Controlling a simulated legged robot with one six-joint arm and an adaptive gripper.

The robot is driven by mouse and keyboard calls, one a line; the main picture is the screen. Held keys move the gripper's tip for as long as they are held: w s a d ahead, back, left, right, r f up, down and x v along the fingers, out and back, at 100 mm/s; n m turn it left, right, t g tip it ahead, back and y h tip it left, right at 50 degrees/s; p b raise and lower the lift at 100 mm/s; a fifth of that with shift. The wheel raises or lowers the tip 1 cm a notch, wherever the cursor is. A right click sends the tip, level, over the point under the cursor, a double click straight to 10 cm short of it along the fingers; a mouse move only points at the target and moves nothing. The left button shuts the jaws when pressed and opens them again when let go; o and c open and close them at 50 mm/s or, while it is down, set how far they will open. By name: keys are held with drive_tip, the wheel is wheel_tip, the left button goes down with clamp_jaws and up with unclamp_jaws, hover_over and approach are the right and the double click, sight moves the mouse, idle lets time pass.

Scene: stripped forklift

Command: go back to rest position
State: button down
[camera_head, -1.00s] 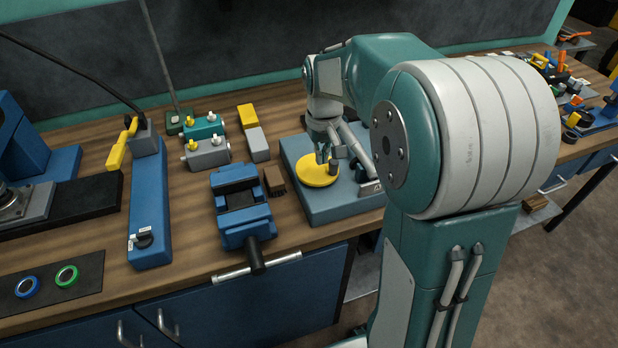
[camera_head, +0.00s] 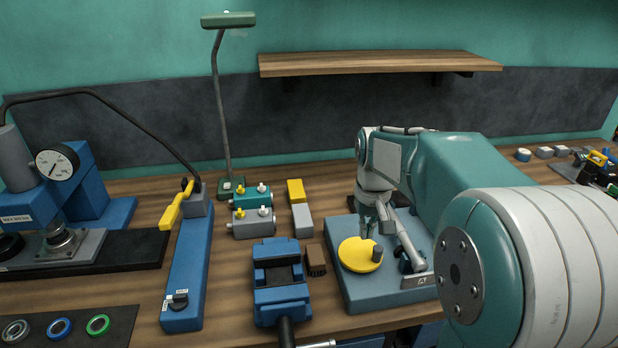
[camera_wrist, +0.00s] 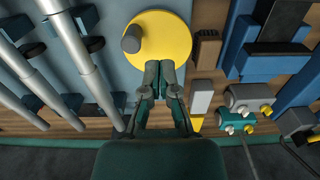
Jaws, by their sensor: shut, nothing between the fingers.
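My gripper (camera_head: 369,232) points down just above the yellow disc (camera_head: 352,258) on the blue-grey base plate (camera_head: 352,293). In the wrist view my gripper (camera_wrist: 165,68) has its fingertips together, overlapping the near edge of the yellow disc (camera_wrist: 166,35). Nothing shows between the fingers. The disc's dark grey knob (camera_wrist: 131,39) stands to the left of the fingertips, apart from them. I cannot tell whether the fingertips touch the disc. My arm comes in from the right in the head view.
A blue vise (camera_head: 281,292) and a brown brush (camera_head: 315,260) stand left of the plate. A blue lever unit (camera_head: 188,265), a gauge press (camera_head: 75,190) and a lamp (camera_head: 220,100) are further left. A wooden shelf (camera_head: 375,63) hangs behind.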

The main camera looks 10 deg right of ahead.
drive_tip(key=s+a+r+t, duration=0.2)
drive_tip(key=s, duration=0.8)
drive_tip(key=s+a+r+t, duration=0.2)
drive_tip(key=s+a+t, duration=0.1)
drive_tip(key=s, duration=0.8)
drive_tip(key=shift+a+t, duration=0.3)
